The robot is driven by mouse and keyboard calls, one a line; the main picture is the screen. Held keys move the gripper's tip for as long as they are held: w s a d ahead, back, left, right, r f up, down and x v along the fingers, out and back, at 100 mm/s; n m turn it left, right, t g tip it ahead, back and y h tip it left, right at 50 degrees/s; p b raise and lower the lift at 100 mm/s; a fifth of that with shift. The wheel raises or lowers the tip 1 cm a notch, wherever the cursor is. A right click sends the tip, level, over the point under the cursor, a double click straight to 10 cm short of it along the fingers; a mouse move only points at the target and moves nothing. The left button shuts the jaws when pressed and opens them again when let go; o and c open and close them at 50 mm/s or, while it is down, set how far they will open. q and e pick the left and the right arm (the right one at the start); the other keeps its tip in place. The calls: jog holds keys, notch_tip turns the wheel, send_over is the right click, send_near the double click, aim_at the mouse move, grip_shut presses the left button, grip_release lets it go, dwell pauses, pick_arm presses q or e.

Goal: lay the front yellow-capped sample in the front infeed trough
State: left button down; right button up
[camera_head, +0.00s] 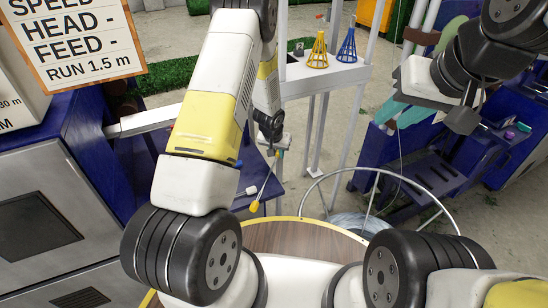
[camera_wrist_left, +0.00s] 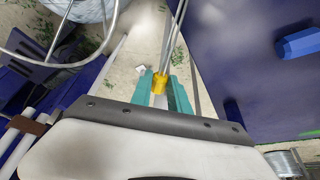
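A thin sample rod (camera_head: 266,182) hangs tilted below my left gripper (camera_head: 278,148), with a yellow cap (camera_head: 254,205) at its lower end. In the left wrist view, a yellow piece (camera_wrist_left: 160,82) of the sample sits between the teal fingers of my left gripper (camera_wrist_left: 163,92), which are closed around it. Thin grey rods (camera_wrist_left: 175,35) run away from it. My right gripper (camera_head: 402,112) is at the upper right with its teal fingers apart and nothing visible between them. I cannot identify the front infeed trough clearly in either view.
A round wooden table (camera_head: 290,238) with a yellow rim is in front of me. A wire coil stand (camera_head: 375,177) is right of it. Blue machines stand left (camera_head: 92,150) and right (camera_head: 440,178). A white shelf (camera_head: 330,76) holds yellow and blue cone racks.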

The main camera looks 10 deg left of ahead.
pick_arm(q)
jog(key=shift+r, duration=0.15)
jog(key=shift+r, duration=0.3)
notch_tip(320, 180, up, 3)
jog(key=shift+s, duration=0.15)
jog(key=s, duration=1)
jog(key=s+r, duration=0.1)
jog(key=s, duration=0.4)
jog(key=shift+s+d+r, duration=0.1)
jog(key=shift+s+d, duration=0.1)
jog(key=shift+s, duration=0.1)
jog(key=w+a+r, duration=0.1)
jog(key=w+r, duration=0.2)
jog(key=r, duration=0.4)
jog(key=w+a+r+m, duration=0.1)
jog(key=w+a+r, duration=0.1)
jog(key=r, duration=0.6)
jog(key=w+a+r, duration=0.2)
jog(key=w+r, duration=0.2)
jog(key=r, duration=0.4)
jog(key=shift+w+m+h, duration=0.25)
jog(key=shift+m+h, duration=0.05)
jog(key=shift+h, duration=0.1)
jog(key=shift+d+r, duration=0.1)
